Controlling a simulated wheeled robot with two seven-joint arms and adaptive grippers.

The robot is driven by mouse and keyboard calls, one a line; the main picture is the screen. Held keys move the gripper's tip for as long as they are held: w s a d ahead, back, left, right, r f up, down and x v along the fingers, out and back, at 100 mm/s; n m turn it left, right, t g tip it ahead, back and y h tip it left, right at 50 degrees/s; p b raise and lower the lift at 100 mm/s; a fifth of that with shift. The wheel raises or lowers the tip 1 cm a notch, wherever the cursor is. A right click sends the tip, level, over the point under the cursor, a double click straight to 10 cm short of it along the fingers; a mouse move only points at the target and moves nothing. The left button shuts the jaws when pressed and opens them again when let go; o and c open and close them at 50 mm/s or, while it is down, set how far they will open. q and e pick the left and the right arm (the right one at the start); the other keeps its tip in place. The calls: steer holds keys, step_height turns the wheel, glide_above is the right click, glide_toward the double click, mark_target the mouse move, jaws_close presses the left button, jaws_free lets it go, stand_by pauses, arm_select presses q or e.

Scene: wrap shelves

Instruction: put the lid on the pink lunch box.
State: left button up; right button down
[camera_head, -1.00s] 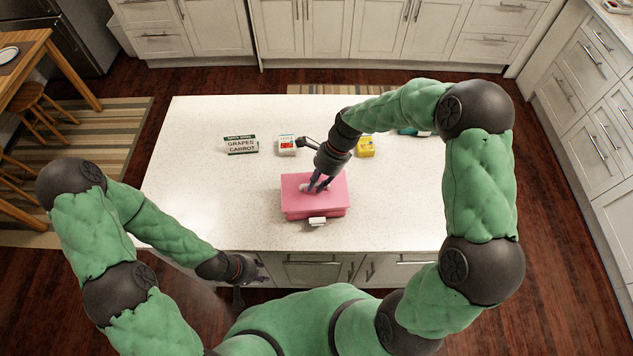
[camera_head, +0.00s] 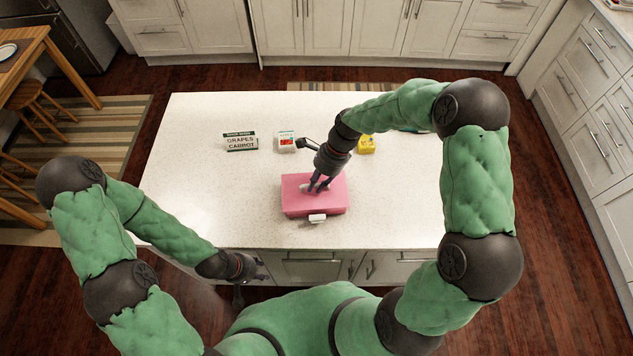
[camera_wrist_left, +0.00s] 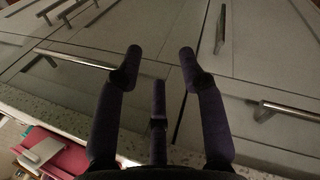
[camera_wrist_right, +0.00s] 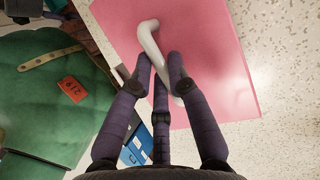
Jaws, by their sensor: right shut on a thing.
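The pink lunch box (camera_head: 315,212) stands on the white counter, with a white latch (camera_head: 317,218) at its front. Its flat pink lid (camera_head: 332,188) lies over the box and lines up with its edges; whether it is fully seated I cannot tell. My right gripper (camera_head: 316,186) is above the lid, shut on its pale curved handle, which shows between the fingers in the right wrist view (camera_wrist_right: 149,38). My left gripper (camera_wrist_left: 160,58) is open and empty, low by the counter's front edge. The box also shows in the left wrist view (camera_wrist_left: 55,155).
Another item behind my right arm is mostly hidden. The counter (camera_head: 205,195) is clear left and right of the box.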

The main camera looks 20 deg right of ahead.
steer(key=c, duration=1.1)
jaws_free()
steer(key=v, duration=1.2)
steer(key=shift+w, duration=0.1)
